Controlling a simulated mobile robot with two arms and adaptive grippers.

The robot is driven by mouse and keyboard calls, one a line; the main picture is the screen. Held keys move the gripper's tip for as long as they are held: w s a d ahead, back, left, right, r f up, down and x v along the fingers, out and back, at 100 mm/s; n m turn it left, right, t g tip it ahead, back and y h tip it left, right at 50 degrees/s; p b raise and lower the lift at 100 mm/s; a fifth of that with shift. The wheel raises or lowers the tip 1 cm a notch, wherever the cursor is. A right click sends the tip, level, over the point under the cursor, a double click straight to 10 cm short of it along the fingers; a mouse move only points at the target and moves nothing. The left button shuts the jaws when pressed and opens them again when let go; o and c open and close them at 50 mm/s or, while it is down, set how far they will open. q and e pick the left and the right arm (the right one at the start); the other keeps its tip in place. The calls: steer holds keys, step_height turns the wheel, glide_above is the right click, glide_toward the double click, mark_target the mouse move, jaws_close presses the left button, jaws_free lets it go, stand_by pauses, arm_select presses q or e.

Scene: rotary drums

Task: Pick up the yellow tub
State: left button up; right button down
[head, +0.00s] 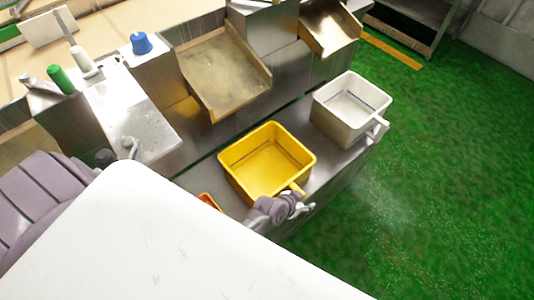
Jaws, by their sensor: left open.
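The yellow tub (265,160) is an open, empty-looking rectangular tub. It stands upright on a grey metal ledge (222,192), below a tan chute. A short yellow handle sticks out from its near right corner. My left gripper (303,203) is at this handle, at the tub's near right side. Its jaws are open and close around or beside the handle; I cannot tell which. The gripper's wrist partly covers the ledge, and a white surface in front hides the rest of the arm. My right gripper is not in view.
A white tub (350,105) with a handle stands farther right on the ledge. An orange thing (209,201) shows partly at the ledge's left. Metal chutes (225,72) rise behind the tubs. The green floor (440,170) at right is clear.

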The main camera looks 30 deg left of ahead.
arm_select(q)
steer(key=shift+c, duration=0.3)
jaws_close()
steer(key=shift+w+r, duration=0.1)
steer(key=shift+r, duration=0.1)
